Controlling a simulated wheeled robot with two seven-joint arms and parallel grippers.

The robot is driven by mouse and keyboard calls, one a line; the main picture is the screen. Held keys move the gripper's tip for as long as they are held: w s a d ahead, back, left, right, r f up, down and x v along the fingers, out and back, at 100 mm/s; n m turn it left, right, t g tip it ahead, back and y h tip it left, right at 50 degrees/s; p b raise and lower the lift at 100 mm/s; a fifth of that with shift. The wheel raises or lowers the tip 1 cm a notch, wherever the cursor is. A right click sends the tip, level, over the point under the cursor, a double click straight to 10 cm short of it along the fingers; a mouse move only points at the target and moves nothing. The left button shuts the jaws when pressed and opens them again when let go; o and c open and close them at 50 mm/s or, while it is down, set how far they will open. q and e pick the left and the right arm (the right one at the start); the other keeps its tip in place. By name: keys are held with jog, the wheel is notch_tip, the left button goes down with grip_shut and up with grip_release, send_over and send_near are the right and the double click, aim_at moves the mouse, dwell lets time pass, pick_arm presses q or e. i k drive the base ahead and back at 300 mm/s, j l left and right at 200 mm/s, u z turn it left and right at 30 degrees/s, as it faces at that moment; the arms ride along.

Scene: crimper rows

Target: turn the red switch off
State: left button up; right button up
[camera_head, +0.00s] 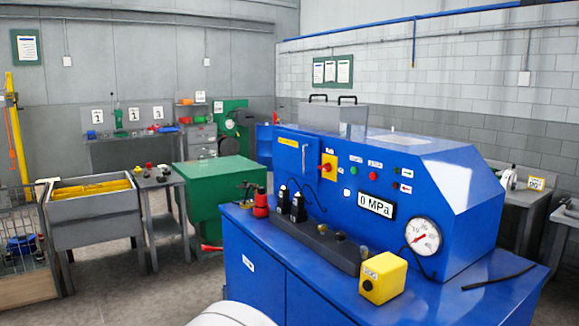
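The red switch (328,167) is a small red knob on a yellow plate, on the front panel of the blue machine (440,190). It is too small here to tell which way the knob is turned. A display (376,204) to its right reads "0 MPa". A green button (356,159) and a red button (373,176) sit to the right of the switch. Neither of my grippers is in view.
A black rail (315,243) with fittings, a yellow box (383,277) with a black button, and a black rod (499,277) lie on the ledge before the panel. A round gauge (423,237) is at the panel's right. Open floor lies left of the machine.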

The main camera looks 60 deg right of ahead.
aim_at(327, 166)
jog(key=i+l+z, duration=0.15)
jog(key=i+z, duration=0.75)
jog(key=i+j+z, duration=0.2)
jog(key=i+z, duration=0.3)
